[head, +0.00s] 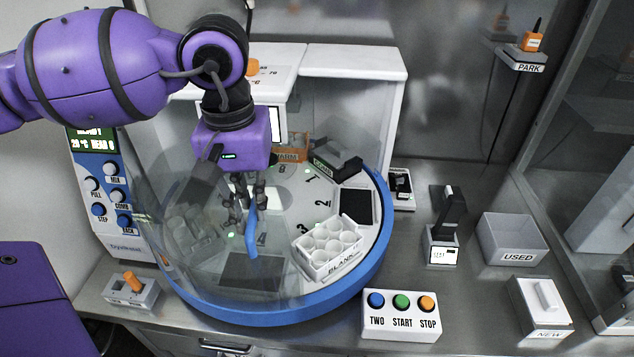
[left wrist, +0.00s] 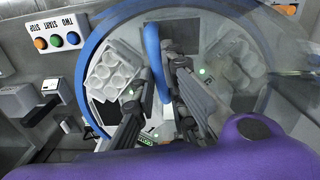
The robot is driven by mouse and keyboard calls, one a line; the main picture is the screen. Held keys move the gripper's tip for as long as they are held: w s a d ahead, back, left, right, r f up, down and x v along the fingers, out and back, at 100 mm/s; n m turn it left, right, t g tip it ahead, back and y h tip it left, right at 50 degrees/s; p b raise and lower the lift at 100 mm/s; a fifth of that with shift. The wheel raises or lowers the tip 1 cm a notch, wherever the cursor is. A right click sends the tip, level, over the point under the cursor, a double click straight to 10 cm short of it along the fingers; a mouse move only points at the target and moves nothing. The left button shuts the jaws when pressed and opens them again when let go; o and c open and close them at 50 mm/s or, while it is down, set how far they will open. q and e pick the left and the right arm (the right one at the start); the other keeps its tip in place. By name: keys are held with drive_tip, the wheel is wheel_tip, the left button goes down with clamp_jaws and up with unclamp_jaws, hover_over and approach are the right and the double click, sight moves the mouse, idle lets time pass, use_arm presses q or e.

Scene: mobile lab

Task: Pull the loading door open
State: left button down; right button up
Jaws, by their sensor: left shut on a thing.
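The loading door (head: 150,215) is a clear curved shell over the left part of a round machine with a blue rim (head: 300,309). Its blue upright bar handle (head: 252,232) stands in front of the numbered turntable (head: 285,215). My left gripper (head: 243,207) comes down from above and is shut on the handle. In the left wrist view the blue handle (left wrist: 153,55) runs between the two dark fingers (left wrist: 163,78). The fingers partly hide the handle's grip area. To the right of the handle the turntable shows more clearly. My right gripper is not in view.
A white well plate (head: 330,247) marked BLANK sits on the turntable near the handle. A button box (head: 401,315) stands in front at the right. A labelled panel (head: 105,190) is at the left. A grey USED bin (head: 512,239) stands on the right bench.

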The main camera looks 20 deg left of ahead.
use_arm(q)
drive_tip(key=shift+a, duration=0.2)
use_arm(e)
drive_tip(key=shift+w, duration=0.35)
use_arm(q)
drive_tip(key=c, duration=1.8)
unclamp_jaws()
drive_tip(key=shift+o, duration=0.2)
wheel_tip(320, 180, up, 12)
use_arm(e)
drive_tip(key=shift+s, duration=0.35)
use_arm(q)
drive_tip(key=shift+a, duration=0.1)
